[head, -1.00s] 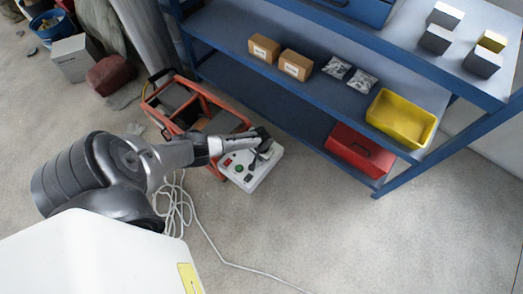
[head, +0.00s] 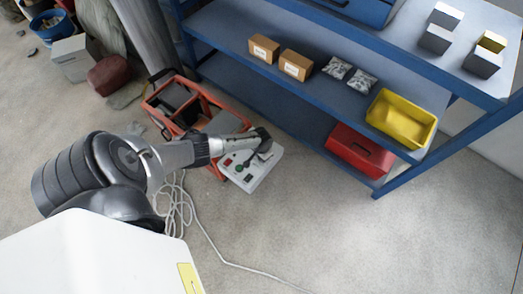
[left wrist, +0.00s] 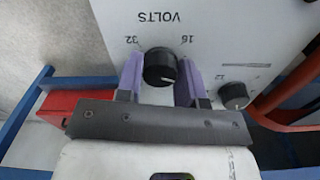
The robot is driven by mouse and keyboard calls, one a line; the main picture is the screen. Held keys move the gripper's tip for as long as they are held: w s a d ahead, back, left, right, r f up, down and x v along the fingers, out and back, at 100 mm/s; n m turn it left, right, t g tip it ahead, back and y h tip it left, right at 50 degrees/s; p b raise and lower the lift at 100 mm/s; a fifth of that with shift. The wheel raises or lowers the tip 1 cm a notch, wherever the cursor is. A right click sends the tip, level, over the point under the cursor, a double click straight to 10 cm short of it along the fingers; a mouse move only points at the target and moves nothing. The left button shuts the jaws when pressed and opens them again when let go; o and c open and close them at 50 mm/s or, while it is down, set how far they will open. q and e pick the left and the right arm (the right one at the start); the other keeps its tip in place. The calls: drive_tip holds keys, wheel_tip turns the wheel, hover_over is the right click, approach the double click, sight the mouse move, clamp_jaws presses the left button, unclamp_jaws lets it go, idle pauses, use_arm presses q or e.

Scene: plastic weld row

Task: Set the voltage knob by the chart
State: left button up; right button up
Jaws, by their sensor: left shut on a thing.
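The black voltage knob (left wrist: 160,67) stands on the white panel, below the upside-down word VOLTS, with 32 to its left and 16 to its right in the left wrist view. My left gripper (left wrist: 161,60) has its two purple fingers on either side of the knob, shut on it. In the head view my left gripper (head: 264,143) is over the white control box (head: 268,170) and hides the knob. I cannot make out a chart. My right gripper is not in view.
A second, smaller black knob (left wrist: 233,95) is beside the fingers. An orange-framed cart (head: 207,89) stands behind the control box.

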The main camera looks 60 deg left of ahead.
use_arm(q)
drive_tip(key=o, duration=0.9)
wheel_tip(320, 180, up, 14)
drive_tip(key=p, duration=0.8)
drive_tip(key=shift+f, duration=0.1)
